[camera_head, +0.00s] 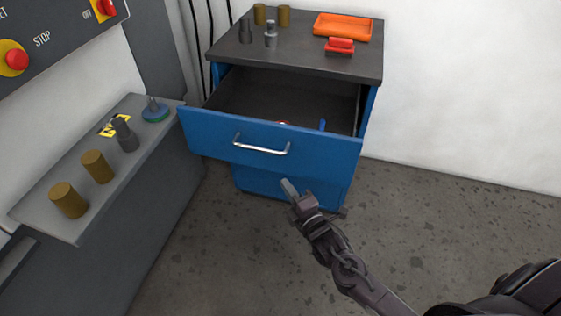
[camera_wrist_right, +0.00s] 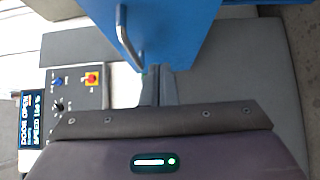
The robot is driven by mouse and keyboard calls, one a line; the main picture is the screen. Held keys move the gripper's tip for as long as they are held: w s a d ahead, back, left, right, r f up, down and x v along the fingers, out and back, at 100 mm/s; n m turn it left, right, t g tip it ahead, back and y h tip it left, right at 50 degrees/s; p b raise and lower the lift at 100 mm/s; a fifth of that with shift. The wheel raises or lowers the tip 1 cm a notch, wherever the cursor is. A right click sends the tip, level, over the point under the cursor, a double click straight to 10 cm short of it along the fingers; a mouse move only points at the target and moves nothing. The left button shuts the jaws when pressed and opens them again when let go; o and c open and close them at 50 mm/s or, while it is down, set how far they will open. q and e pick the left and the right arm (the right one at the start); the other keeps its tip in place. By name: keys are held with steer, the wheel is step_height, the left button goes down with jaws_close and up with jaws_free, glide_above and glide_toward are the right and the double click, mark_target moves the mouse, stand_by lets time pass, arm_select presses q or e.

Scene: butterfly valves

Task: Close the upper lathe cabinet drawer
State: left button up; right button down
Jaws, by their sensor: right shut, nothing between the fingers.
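The blue cabinet's upper drawer (camera_head: 269,143) stands pulled out in the head view, with a silver bar handle (camera_head: 261,146) on its front. The drawer front also shows in the right wrist view (camera_wrist_right: 165,35), with the handle (camera_wrist_right: 124,40) at its left. My right gripper (camera_head: 289,188) is shut and empty. In the head view its fingers appear just below the drawer front, over the lower part of the cabinet. I cannot tell whether the fingertips touch the drawer. My left gripper is not in view.
The cabinet top (camera_head: 300,52) bears an orange tray (camera_head: 342,27), a red item (camera_head: 340,46) and several small cylinders. Left is a grey ledge (camera_head: 75,205) with brass cylinders and tools, below a panel with a red stop button (camera_head: 16,60). Open floor (camera_head: 440,215) lies right of the cabinet.

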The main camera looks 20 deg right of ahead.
steer(key=w, duration=0.6)
steer(key=w+d, duration=0.1)
steer(key=w, duration=0.2)
steer(key=shift+w, duration=0.4)
